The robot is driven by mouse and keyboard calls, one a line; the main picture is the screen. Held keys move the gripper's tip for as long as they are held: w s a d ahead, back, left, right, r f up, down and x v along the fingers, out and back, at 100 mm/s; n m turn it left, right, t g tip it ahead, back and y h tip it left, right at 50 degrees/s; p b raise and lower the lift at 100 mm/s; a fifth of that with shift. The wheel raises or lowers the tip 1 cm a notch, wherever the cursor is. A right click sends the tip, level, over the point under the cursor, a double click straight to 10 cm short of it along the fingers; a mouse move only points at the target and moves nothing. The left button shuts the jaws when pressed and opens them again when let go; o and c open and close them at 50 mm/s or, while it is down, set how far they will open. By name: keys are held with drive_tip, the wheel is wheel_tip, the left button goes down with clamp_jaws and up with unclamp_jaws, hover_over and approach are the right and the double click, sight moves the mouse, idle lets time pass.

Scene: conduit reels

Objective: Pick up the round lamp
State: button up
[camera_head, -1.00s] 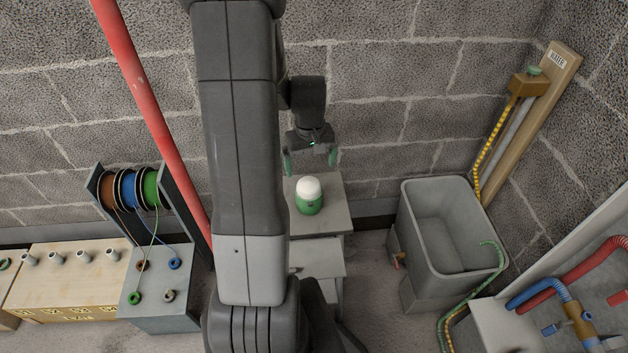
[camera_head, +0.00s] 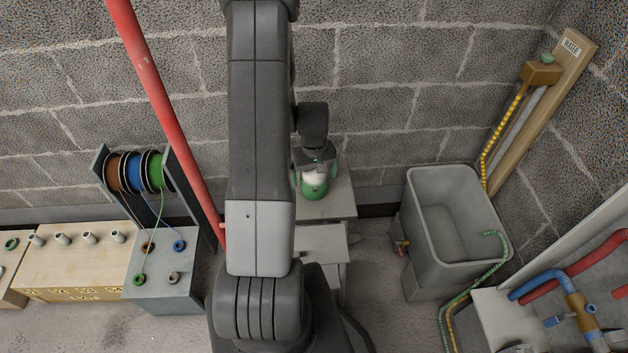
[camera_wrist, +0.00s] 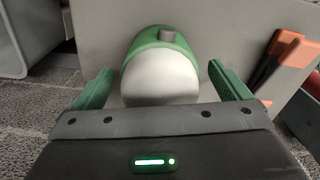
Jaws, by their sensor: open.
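The round lamp (camera_head: 314,184) has a white dome and a green body, and stands on a small grey stand (camera_head: 338,200) near the block wall. In the wrist view the lamp (camera_wrist: 160,75) shows its white dome close to the camera, with a grey knob on its green body. My gripper (camera_head: 313,180) is above and around the lamp. In the wrist view my gripper's green fingers (camera_wrist: 165,88) are open, one on each side of the dome, with gaps between them and it. The gripper hides part of the lamp in the head view.
Orange-and-black items (camera_wrist: 281,55) lie right of the lamp in the wrist view. A red pole (camera_head: 165,105) slants at the left. Cable reels (camera_head: 138,172) stand left, and a grey tub (camera_head: 420,245) stands right with bare floor between it and the stand.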

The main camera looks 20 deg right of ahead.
drive_tip(key=shift+f, duration=1.05)
drive_tip(key=c, duration=1.3)
drive_tip(key=shift+o, duration=0.2)
drive_tip(key=shift+r, duration=0.1)
